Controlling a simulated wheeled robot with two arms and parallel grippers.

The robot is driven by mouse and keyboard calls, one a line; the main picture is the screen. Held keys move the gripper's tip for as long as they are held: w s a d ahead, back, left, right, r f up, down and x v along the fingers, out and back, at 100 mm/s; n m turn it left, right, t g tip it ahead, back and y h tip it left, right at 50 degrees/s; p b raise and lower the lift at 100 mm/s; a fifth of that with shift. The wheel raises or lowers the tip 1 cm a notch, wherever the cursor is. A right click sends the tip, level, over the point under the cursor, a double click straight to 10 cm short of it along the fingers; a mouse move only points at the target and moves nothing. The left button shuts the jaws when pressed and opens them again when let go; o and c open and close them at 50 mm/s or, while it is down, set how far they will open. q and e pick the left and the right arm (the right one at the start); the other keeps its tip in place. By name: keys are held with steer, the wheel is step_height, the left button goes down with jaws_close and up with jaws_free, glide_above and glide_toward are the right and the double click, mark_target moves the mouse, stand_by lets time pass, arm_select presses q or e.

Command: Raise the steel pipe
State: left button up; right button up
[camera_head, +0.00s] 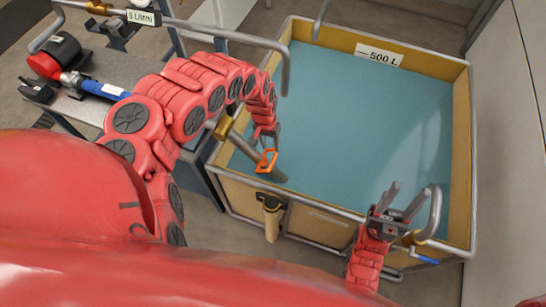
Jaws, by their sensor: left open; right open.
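A grey steel pipe (243,146) slants down over the tank's left wall, its lower end over the blue surface. An orange loop (266,162) sits at this pipe. My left gripper (273,140) hangs right above the loop with its jaws open; whether it touches the loop is hard to tell. A second steel pipe (436,205) bends over the tank's front right corner, with a blue lever (423,258) below it. My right gripper (403,202) is open, fingers pointing up, just left of this bend, with nothing visible between the fingers.
The tan-walled tank (462,150) holds a flat blue surface and carries a "500 L" label (378,54). A bench (140,68) on the left bears a red and black pump (53,58) with a blue part. A long curved pipe (215,32) reaches over from there. A pale wall stands right.

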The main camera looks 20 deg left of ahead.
arm_select(q)
steer(key=f, duration=0.4)
steer(key=d+f, duration=0.1)
steer(key=f, duration=0.2)
steer(key=shift+w+f, duration=0.1)
steer(key=shift+w, duration=0.05)
steer(key=shift+f, duration=0.4)
jaws_close()
steer(key=shift+r, duration=0.1)
stand_by(0.8)
